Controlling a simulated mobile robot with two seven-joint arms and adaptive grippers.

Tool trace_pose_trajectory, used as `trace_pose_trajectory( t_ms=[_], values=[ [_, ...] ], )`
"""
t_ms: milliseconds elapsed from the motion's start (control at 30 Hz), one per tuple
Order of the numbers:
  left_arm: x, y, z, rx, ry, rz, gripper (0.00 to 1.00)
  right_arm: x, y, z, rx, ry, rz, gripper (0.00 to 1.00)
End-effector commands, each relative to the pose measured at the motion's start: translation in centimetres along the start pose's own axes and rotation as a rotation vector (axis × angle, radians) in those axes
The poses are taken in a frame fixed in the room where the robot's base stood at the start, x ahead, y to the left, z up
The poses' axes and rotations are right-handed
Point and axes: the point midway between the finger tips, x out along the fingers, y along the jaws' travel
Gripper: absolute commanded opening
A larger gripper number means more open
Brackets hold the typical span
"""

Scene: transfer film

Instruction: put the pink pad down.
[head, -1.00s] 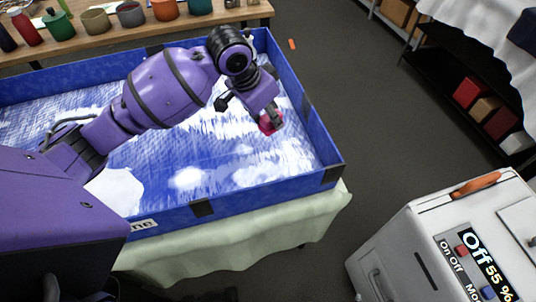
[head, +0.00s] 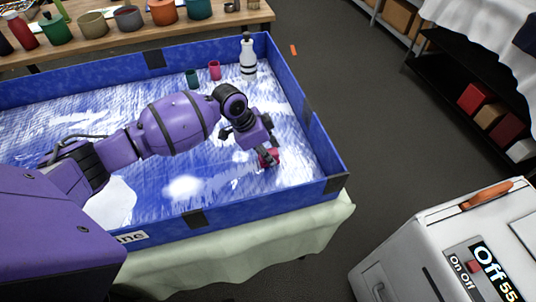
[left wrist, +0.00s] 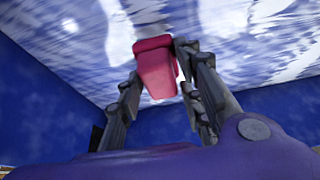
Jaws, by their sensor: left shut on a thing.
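The pink pad (head: 274,155) is between the fingertips of my left gripper (head: 265,158) in the head view, inside the blue-walled tray (head: 225,205) near its right end. The pad also shows in the left wrist view (left wrist: 156,68) as a pink-red block between the two dark fingers of the left gripper (left wrist: 160,75). The gripper is shut on it. The pad is low over the blue-and-white film surface; I cannot tell whether it touches it. Part of the pad is hidden by the fingers in the head view. My right gripper is not in view.
A white bottle (head: 248,60), a pink cup (head: 214,70) and a green cup (head: 192,79) stand at the tray's back right. Behind is a wooden table (head: 120,38) with several pots. A white machine (head: 440,250) stands at the lower right. Film left of the gripper is bare.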

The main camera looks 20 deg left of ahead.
Motion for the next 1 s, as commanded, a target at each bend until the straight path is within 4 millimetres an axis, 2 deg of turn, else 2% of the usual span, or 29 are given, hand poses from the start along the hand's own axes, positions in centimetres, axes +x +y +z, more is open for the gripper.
trace_pose_trajectory(
  t_ms=[33,100,467,500,600,1000],
  values=[
    [0.83,0.1,0.34,-0.001,-0.001,0.003,0.13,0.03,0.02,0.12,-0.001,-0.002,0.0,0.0],
    [1.25,0.04,0.5,0.0,0.0,0.001,0.13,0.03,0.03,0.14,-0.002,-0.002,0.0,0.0],
    [1.62,0.05,0.69,-0.001,0.0,0.001,0.13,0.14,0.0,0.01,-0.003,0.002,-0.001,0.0],
    [1.58,0.04,0.68,0.0,-0.001,0.001,0.38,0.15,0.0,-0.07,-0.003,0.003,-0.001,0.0],
    [1.56,0.05,0.68,0.0,-0.001,0.001,0.51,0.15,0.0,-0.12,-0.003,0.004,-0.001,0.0],
    [0.95,-0.02,0.4,0.001,0.001,-0.001,0.53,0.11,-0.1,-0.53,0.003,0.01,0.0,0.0]
  ],
)
